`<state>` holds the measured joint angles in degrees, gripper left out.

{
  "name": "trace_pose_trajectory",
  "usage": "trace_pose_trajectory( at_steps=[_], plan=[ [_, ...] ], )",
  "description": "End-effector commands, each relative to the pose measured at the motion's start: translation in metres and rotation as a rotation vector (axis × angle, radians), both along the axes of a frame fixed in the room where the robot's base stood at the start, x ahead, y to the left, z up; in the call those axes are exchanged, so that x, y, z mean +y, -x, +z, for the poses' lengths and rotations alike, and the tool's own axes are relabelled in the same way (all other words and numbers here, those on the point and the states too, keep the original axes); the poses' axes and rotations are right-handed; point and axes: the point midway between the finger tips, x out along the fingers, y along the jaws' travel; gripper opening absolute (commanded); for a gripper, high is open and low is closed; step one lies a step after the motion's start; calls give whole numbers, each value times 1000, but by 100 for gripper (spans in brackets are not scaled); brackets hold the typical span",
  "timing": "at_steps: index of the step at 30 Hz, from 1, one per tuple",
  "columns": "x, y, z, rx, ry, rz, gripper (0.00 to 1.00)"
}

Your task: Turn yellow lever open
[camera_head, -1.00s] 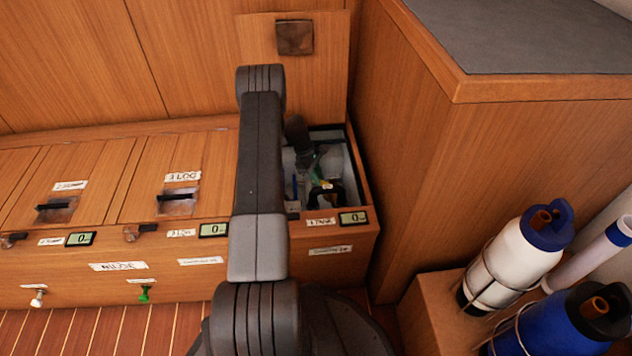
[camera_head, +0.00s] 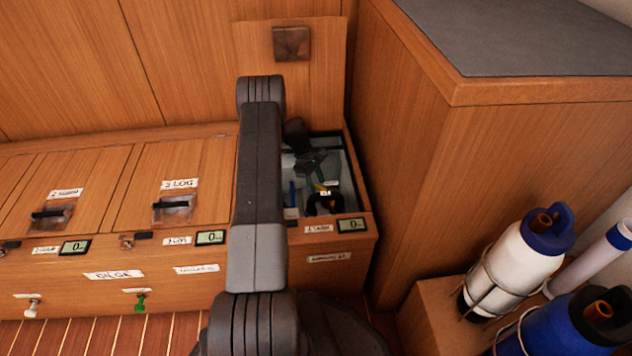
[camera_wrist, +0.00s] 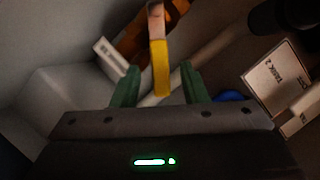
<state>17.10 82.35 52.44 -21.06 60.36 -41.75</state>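The yellow lever (camera_wrist: 160,72) is in the wrist view, with a copper-coloured upper end. It sits between the green fingertips of my gripper (camera_wrist: 158,85), with gaps visible on both sides. My gripper is open around it, and I cannot make out contact. In the head view, my gripper (camera_head: 318,176) is down inside the open compartment at the right end of the locker bench, and a small yellow patch (camera_head: 325,188) shows beside it. My arm hides the left part of this compartment.
A white label tag reading TANK 2 (camera_wrist: 280,75) and a pale pipe are close to the fingers. The compartment's lid (camera_head: 291,90) stands raised at the back. A tall wooden cabinet (camera_head: 420,190) borders the right side. Bottles (camera_head: 515,260) stand at the lower right.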

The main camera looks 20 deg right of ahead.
Motion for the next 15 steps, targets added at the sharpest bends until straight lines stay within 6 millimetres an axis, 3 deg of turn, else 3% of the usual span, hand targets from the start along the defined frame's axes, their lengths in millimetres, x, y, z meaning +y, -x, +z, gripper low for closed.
trace_pose_trajectory(
  at_steps=[8, 15],
  plan=[
    [0, 0, 8, -1, 1, 0, 40],
    [0, 0, 53, -2, 0, -1, 40]
  ],
)
